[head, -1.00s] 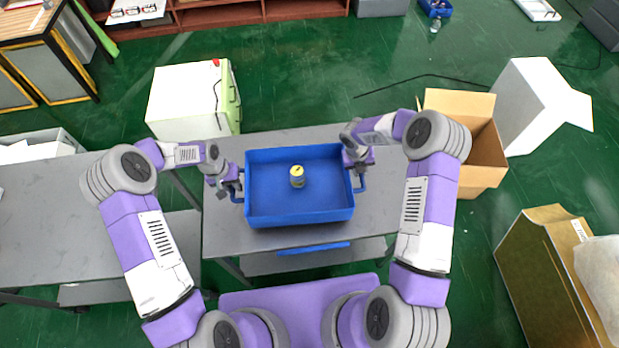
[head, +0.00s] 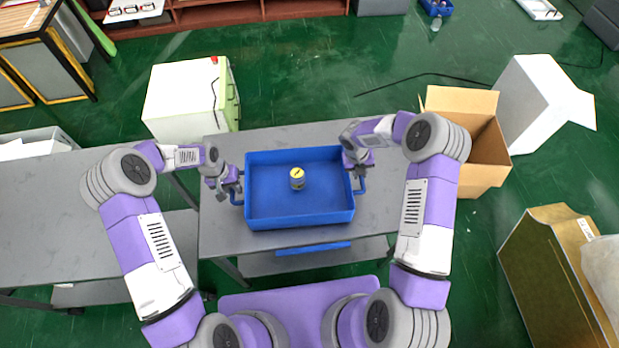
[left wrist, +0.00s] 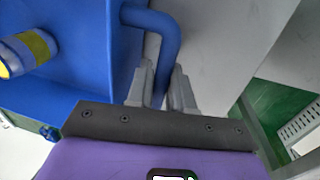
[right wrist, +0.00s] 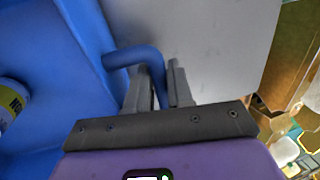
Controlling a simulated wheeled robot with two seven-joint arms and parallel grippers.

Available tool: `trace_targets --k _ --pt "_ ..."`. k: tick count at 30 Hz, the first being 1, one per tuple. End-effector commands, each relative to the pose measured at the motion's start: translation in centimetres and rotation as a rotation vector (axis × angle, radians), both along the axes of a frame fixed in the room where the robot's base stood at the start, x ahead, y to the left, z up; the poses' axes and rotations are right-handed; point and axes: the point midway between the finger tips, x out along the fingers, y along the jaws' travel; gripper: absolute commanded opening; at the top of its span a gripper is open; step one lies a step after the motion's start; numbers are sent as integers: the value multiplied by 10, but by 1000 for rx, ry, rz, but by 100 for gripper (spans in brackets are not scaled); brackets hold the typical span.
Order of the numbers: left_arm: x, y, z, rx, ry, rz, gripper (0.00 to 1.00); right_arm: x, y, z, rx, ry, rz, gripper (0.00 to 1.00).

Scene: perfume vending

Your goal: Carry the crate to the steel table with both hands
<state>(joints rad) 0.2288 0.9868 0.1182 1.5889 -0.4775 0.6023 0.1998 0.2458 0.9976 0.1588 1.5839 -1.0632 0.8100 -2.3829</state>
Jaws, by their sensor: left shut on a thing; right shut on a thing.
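The blue crate (head: 300,214) is at the middle of the head view, over a grey steel table (head: 385,215); I cannot tell whether it touches the top. A yellow-and-grey can (head: 297,179) stands inside it. My left gripper (head: 234,192) is shut on the crate's left handle, and the left wrist view shows the handle (left wrist: 163,40) between its fingers (left wrist: 163,92). My right gripper (head: 359,178) is shut on the right handle, which shows in the right wrist view (right wrist: 140,56) between its fingers (right wrist: 153,90). The can is partly cut off in both wrist views.
A second grey table (head: 80,220) stands at the left. A white-and-green cabinet (head: 185,100) is behind the middle table. An open cardboard box (head: 485,150) and a white block (head: 530,100) stand at the right. Another blue item (head: 313,249) shows below the table's front edge.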

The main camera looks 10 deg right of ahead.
Motion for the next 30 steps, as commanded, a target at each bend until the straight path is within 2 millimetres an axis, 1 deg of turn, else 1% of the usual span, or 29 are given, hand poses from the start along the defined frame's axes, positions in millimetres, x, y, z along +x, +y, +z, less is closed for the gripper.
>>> trace_targets --k 1,5,6,10,11,18,22,26,30 --pt "1 1 -4 2 -1 1 0 0 -2 -4 -3 -1 -2 0" --pt "1 1 -11 2 -1 1 0 0 -2 -10 -3 -1 -2 0" --pt "0 2 -10 2 0 1 24 0 -2 -10 -3 1 -2 24" --pt "0 1 -9 2 0 1 44 0 -1 -8 -2 0 -1 44" --pt "0 1 -9 1 0 1 47 0 -1 -8 -2 0 -1 47" --pt "0 0 -8 0 0 0 47 0 0 -8 0 0 0 47" --pt "0 0 -4 0 0 0 47 0 0 -4 0 0 0 47" --pt "0 0 5 0 0 0 47 0 0 5 0 0 0 47" --pt "0 0 20 0 0 0 47 0 0 20 0 0 0 47"
